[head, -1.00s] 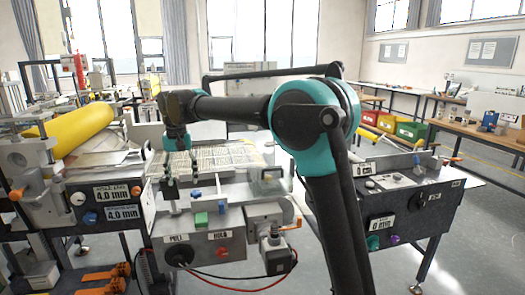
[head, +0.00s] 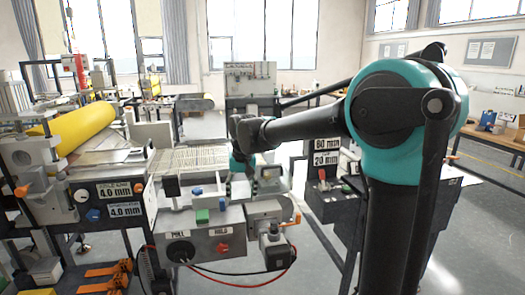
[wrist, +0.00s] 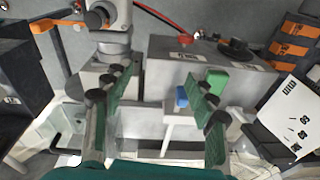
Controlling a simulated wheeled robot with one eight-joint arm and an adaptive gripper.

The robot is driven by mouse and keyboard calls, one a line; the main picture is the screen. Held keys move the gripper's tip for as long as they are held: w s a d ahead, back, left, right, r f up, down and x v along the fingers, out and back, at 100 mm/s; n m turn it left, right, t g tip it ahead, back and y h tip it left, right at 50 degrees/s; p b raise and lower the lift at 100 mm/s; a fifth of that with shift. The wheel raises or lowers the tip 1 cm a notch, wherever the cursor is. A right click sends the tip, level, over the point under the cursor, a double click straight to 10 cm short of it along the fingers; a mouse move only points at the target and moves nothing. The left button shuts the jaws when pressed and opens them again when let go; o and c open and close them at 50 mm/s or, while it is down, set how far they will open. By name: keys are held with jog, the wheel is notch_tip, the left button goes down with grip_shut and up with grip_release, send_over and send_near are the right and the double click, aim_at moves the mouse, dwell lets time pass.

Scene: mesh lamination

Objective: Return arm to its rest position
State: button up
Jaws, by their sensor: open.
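My arm reaches left across the head view from its teal joint, with the wrist bent down. My gripper (head: 243,180) hangs above the right end of the mesh bed, partly hidden and small there. In the wrist view my gripper (wrist: 162,82) shows two separated dark fingers with green pads and nothing between them. Below it are the grey control box's top, a blue block (wrist: 181,97) and a green block (wrist: 217,80). The pale mesh (head: 195,157) lies flat on the bed, apart from the gripper as far as I can tell.
The grey control box (head: 203,238) with knobs stands in front of the mesh, with a motor (head: 274,246) and red cable at its right. A yellow roller (head: 75,130) is at left.

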jog(key=s+d+f+t, duration=0.1)
jog(key=s+d+f, duration=0.4)
jog(key=d, duration=0.3)
jog(key=s+d+f+m+t, duration=0.1)
jog(key=s+d+f, duration=0.5)
jog(key=s+d, duration=0.2)
jog(key=s+d+f+t, duration=0.1)
jog(key=s+d+f, duration=0.5)
jog(key=d, duration=0.4)
jog(key=shift+s+d+f+m+h, duration=0.15)
jog(key=shift+s+f+m+h, duration=0.15)
jog(key=shift+s, duration=0.25)
jog(key=shift+r, duration=0.1)
jog(key=shift+c, duration=0.6)
